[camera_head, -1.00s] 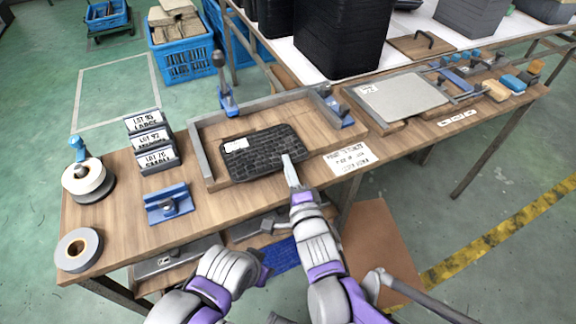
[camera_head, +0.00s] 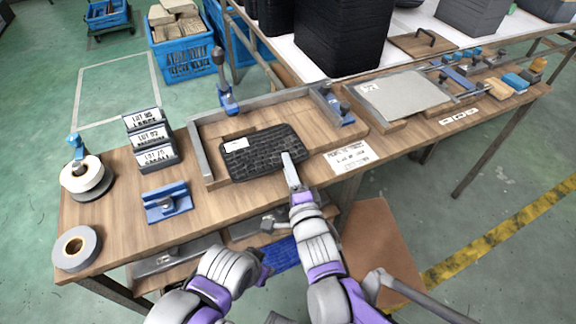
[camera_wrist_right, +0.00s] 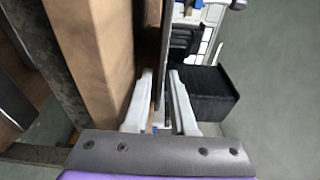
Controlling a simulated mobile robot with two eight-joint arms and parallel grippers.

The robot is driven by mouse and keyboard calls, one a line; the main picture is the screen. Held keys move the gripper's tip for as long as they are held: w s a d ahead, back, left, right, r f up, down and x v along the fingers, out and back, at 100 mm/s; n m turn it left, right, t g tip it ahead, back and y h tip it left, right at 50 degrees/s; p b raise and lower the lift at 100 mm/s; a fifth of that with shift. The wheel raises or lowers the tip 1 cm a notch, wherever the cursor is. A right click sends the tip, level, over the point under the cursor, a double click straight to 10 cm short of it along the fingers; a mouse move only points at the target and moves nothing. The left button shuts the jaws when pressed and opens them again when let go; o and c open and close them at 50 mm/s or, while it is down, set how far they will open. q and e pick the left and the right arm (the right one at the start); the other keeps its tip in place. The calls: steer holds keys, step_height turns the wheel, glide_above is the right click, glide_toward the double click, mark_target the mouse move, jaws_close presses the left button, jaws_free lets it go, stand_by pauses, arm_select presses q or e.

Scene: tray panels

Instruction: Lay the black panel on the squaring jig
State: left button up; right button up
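The black panel (camera_head: 262,158) has a basket-weave look and a white label at its far left corner. In the head view it is over the front left part of the squaring jig (camera_head: 285,112), a wooden board with grey rails along its left and back sides. The panel is a little apart from the left rail and well away from the back rail. I cannot tell whether it touches the board. My right gripper (camera_head: 290,164) is at the panel's front right edge; the right wrist view shows its fingers (camera_wrist_right: 161,85) on both sides of a thin edge. My left gripper's fingers cannot be made out.
A blue toggle clamp (camera_head: 225,88) stands at the jig's back left, another blue clamp (camera_head: 335,106) at its right. Lot-card holders (camera_head: 151,140), a blue block (camera_head: 167,203) and tape rolls (camera_head: 78,248) are on the left. A grey plate (camera_head: 402,93) lies to the right.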

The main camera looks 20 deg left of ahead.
steer(key=shift+o, duration=1.2)
steer(key=v, duration=1.1)
steer(key=shift+w, duration=0.1)
